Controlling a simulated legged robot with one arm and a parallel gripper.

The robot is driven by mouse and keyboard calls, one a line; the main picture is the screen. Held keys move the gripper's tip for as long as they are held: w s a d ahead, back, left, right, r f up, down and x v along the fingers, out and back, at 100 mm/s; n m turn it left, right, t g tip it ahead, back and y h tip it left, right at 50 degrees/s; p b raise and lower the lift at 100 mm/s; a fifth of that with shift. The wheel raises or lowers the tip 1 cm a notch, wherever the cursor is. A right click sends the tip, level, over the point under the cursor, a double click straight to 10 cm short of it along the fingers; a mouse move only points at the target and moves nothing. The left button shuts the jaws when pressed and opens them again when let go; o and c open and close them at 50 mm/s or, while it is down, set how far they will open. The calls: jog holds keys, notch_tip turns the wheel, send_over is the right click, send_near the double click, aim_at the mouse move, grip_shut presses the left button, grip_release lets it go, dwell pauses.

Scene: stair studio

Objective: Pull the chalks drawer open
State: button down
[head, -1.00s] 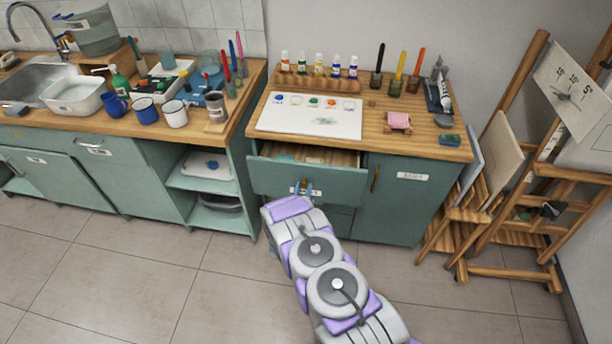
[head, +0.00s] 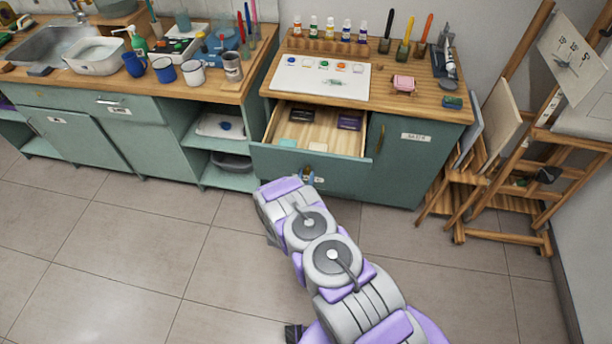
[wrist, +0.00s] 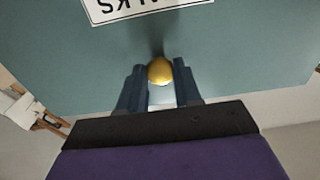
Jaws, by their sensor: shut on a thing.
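The chalks drawer (head: 266,158) is pulled out of the teal cabinet. Two dark boxes (head: 348,121) and some small pale pieces (head: 288,143) lie inside. In the wrist view its teal front (wrist: 240,50) carries a white label (wrist: 140,8), upside down and cut off, with the letters "LKS" readable. My gripper (wrist: 160,82) is shut on the round brass knob (wrist: 160,69), one dark finger on each side. In the head view my gripper (head: 307,178) is at the drawer front, partly hidden by my arm.
The wooden top above holds a white palette sheet (head: 320,82), paint bottles (head: 330,28) and a pink block (head: 403,82). A closed cabinet door (head: 405,165) is at right, then wooden easels (head: 500,150). The tiled floor (head: 130,240) at left is clear.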

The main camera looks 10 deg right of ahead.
jog(key=shift+a, duration=0.1)
jog(key=c, duration=0.8)
grip_release()
jog(key=p+v, duration=0.3)
jog(key=v, duration=1.4)
jog(key=shift+s+a, duration=0.1)
jog(key=shift+s, duration=0.05)
